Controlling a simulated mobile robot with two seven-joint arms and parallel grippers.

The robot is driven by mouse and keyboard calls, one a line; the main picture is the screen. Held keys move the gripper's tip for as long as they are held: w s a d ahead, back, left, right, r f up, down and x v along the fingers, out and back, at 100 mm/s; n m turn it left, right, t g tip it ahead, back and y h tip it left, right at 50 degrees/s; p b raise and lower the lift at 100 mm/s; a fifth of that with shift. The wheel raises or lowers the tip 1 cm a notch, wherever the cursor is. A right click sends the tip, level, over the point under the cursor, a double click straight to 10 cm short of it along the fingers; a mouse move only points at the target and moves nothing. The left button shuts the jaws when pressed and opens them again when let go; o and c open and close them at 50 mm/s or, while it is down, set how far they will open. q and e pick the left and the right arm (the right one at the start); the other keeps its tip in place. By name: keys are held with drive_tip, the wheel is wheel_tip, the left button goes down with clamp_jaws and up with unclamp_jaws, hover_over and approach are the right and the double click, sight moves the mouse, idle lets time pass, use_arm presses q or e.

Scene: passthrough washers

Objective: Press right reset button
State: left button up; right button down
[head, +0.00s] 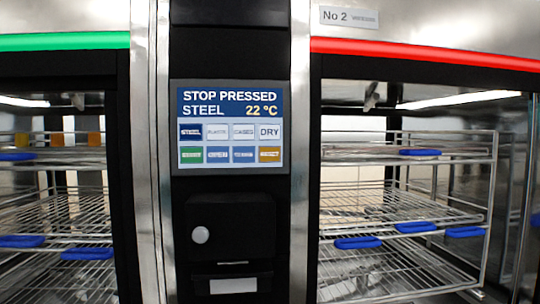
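A control panel screen (230,127) is on the black column between two glass-fronted washers. It reads "STOP PRESSED", "STEEL" and "22 °C" above two rows of small touch fields. The lower row has a green field (191,155), blue fields and an orange field (269,154); their small lettering is too blurred to read surely. Below the screen, a round pale button or knob (200,235) is on a black box (231,228). I cannot tell which control is the reset button. Neither of my grippers is in view.
The right washer has a red light bar (430,54) and a "No 2" label (348,17). The left washer has a green light bar (64,41). Wire racks (400,215) with blue handles stand inside both. Nothing blocks the screen.

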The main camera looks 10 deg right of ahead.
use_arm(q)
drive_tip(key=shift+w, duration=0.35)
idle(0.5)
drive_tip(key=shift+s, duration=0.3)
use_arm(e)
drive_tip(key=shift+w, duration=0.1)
